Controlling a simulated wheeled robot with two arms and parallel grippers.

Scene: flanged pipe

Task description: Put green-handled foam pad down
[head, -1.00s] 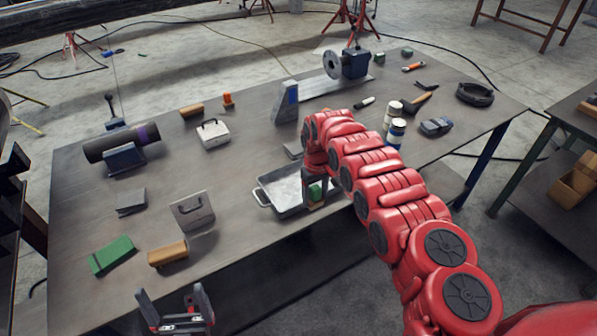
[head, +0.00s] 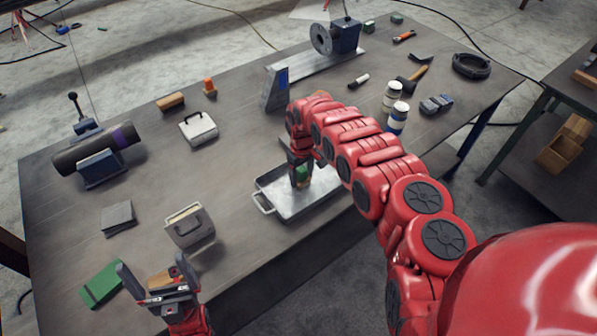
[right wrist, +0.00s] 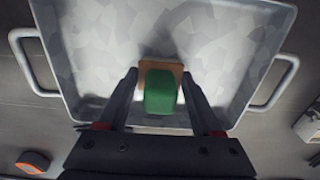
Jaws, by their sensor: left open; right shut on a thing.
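The green-handled foam pad (right wrist: 160,92) has a green grip on an orange-tan pad. It also shows in the head view (head: 302,174), partly hidden by the gripper. My right gripper (right wrist: 160,98) is shut on its green handle and holds it over the grey metal tray (head: 264,181). The tray also fills much of the right wrist view (right wrist: 95,45). I cannot tell whether the pad touches the tray floor. My left gripper (head: 150,276) is open at the front left edge of the table, with a tan block (head: 162,279) partly hidden behind it.
A green box (head: 101,284), a dark square stack (head: 117,217) and a handled metal box (head: 189,226) lie at the left. A dark pipe (head: 95,149) rests on a support. White cans (head: 392,93) stand right of the arm.

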